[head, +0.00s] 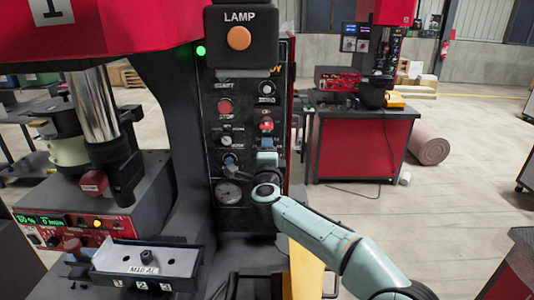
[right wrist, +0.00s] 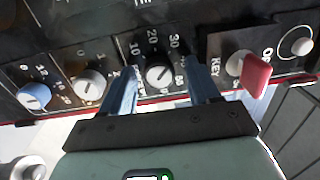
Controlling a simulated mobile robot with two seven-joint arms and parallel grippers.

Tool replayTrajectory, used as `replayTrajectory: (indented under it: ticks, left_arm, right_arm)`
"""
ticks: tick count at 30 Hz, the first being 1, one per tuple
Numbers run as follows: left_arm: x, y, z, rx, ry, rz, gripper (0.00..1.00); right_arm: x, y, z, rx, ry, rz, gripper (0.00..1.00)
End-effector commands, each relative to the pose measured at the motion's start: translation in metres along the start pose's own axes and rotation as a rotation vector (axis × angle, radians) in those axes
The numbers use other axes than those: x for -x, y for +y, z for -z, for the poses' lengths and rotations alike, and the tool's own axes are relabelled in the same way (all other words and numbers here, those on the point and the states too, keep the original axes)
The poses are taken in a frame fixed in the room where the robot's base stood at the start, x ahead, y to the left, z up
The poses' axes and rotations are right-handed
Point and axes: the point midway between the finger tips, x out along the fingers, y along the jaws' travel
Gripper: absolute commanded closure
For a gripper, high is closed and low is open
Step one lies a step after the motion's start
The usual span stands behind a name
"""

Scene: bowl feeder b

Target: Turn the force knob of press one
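Press one (head: 90,25), red with a "1" plate, stands at left in the head view with a black control panel (head: 240,130). My right gripper (head: 264,160) is at the panel's lower right and hides what lies behind it. In the right wrist view its two blue-grey fingers stand open, one on each side of a round grey knob (right wrist: 158,74) with a numbered scale. Whether they touch it I cannot tell. A grey knob (right wrist: 88,84), a blue knob (right wrist: 33,97) and a red key switch (right wrist: 255,74) sit beside it. No force label is readable. My left gripper is out of view.
An orange lamp button (head: 239,38) and a red stop button (head: 225,107) are on the panel. A box with a green display (head: 42,218) and a grey tray (head: 148,262) stand at lower left.

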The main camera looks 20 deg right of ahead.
Motion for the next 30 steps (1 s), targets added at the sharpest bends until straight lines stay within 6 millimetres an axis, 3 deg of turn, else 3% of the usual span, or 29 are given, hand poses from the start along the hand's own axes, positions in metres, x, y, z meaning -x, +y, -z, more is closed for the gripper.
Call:
replayTrajectory:
  ticks: [11,14,24,30]
  left_arm:
    - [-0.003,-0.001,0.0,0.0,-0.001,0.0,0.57]
    - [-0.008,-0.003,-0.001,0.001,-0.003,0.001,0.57]
    - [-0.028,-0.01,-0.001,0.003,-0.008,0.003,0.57]
    - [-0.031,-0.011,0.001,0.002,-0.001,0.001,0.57]
  right_arm:
    - [0.006,0.001,-0.001,0.001,-0.001,-0.001,0.39]
    - [0.019,0.001,-0.001,0.001,-0.003,0.0,0.39]
    - [0.094,0.001,-0.001,0.001,-0.003,0.001,0.39]
    - [0.124,0.001,-0.001,0.001,-0.002,0.0,0.39]
